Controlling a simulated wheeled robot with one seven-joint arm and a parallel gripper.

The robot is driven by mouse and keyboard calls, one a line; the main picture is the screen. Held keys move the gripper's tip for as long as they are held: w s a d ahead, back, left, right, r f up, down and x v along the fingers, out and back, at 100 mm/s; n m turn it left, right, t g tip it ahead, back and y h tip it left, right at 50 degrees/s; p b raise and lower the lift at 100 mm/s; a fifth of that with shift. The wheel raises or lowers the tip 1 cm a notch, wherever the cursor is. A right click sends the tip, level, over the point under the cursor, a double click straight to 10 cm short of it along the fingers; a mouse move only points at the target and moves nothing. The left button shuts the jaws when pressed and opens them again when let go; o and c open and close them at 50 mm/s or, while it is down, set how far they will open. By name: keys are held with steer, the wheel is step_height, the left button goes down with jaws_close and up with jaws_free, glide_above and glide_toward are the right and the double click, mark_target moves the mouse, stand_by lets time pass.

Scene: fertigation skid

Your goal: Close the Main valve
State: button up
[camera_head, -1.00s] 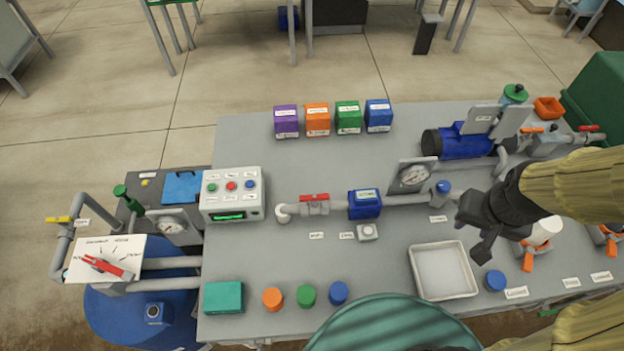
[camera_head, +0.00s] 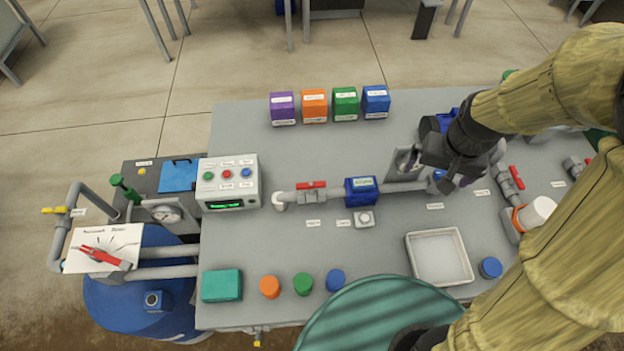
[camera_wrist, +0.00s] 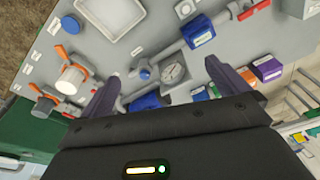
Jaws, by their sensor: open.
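A valve with a red handle (camera_head: 311,185) sits on the grey pipe in the middle of the bench. Its handle lies along the pipe. Labels (camera_head: 314,223) lie in front of it, too small to read, so I cannot tell for sure which valve is Main. The red handle also shows at the top right of the wrist view (camera_wrist: 247,14). My gripper (camera_head: 452,178) is open and empty, to the right of this valve, over the pipe near the gauge. In the wrist view, the gauge (camera_wrist: 174,72) appears between the open fingers (camera_wrist: 162,70).
A blue meter (camera_head: 361,190) sits on the pipe between the valve and my gripper. A control box (camera_head: 229,182) stands left of the valve. Another red-handled valve (camera_head: 515,177) and a white tray (camera_head: 439,279) are at right. Several coloured boxes (camera_head: 345,104) stand behind.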

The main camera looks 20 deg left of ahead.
steer(key=w+a+f+n+g, duration=0.1)
steer(key=w+a+f, duration=0.1)
steer(key=a, duration=0.6)
steer(key=w+a+f+n, duration=0.1)
steer(key=w+a+f, duration=0.1)
steer(key=a, duration=0.6)
steer(key=n, duration=0.2)
glide_above(311, 184)
steer(key=shift+g, duration=0.4)
step_height(311, 184, down, 4)
steer(key=shift+f, duration=0.1)
step_height(311, 184, down, 17)
steer(key=p, duration=0.5)
steer(key=shift+f, duration=0.15)
steer(key=c, duration=0.9)
